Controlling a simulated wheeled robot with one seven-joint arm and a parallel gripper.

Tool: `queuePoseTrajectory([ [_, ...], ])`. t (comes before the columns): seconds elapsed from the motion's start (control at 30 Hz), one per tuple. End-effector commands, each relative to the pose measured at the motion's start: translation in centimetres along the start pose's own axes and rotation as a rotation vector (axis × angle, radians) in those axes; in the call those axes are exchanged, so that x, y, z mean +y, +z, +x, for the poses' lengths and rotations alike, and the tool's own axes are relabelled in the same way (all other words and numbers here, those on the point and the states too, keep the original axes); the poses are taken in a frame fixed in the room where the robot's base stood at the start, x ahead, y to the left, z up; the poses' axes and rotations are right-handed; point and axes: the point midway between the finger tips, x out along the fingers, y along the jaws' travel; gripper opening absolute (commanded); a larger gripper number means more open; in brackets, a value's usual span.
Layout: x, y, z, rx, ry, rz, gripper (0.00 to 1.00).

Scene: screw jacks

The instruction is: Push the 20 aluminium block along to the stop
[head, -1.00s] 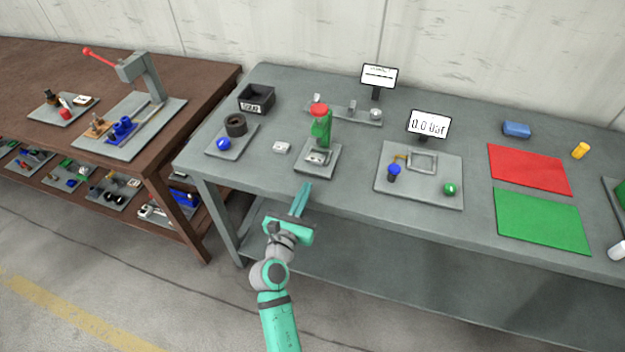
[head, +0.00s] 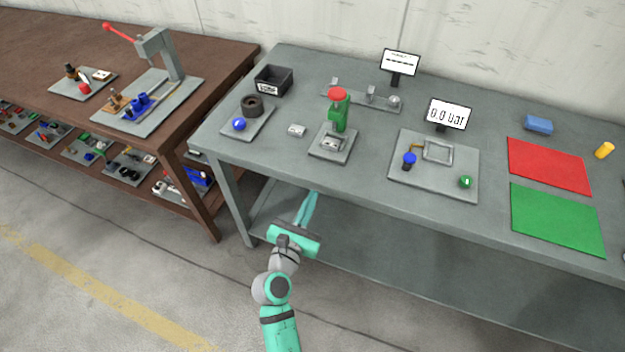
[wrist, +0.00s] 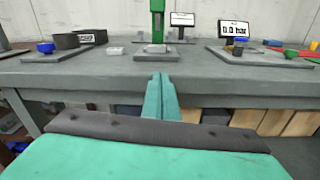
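A small pale metal block (head: 297,130) lies on the grey bench, left of the green-columned fixture; I take it to be the aluminium block, but its marking is too small to read. It also shows in the wrist view (wrist: 116,51). The fixture (head: 337,112) has a red top and a grey base plate with a metal piece on it. I cannot tell which part is the stop. My gripper (head: 311,195) is in front of the bench's front edge, apart from the block. Its fingers are together and empty, also in the wrist view (wrist: 161,76).
On the bench are a black bin (head: 272,79), a plate with a dark ring and blue knob (head: 247,119), a gauge plate (head: 457,183) with a display (head: 449,114), and red (head: 549,166) and green (head: 557,221) mats. A brown bench (head: 209,112) stands left. Floor in front is clear.

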Motion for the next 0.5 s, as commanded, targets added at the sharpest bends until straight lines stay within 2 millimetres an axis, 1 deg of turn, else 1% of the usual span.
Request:
queuePoseTrajectory([
  [0.03, -0.8, -1.4, -1.1, 0.030, 0.013, 0.070, 0.00],
  [0.1, -1.7, -3.3, -2.9, 0.077, 0.038, 0.211, 0.00],
  [0.17, -2.4, -4.9, -4.8, 0.123, 0.057, 0.355, 0.00],
  [0.23, -3.4, -6.5, -7.1, 0.178, 0.069, 0.532, 0.00],
  [0.33, -4.6, -8.1, -10.6, 0.253, 0.073, 0.792, 0.00],
  [0.43, -5.9, -9.2, -14.1, 0.321, 0.056, 1.057, 0.00],
  [0.5, -6.7, -9.4, -16.6, 0.362, 0.036, 1.246, 0.00],
])
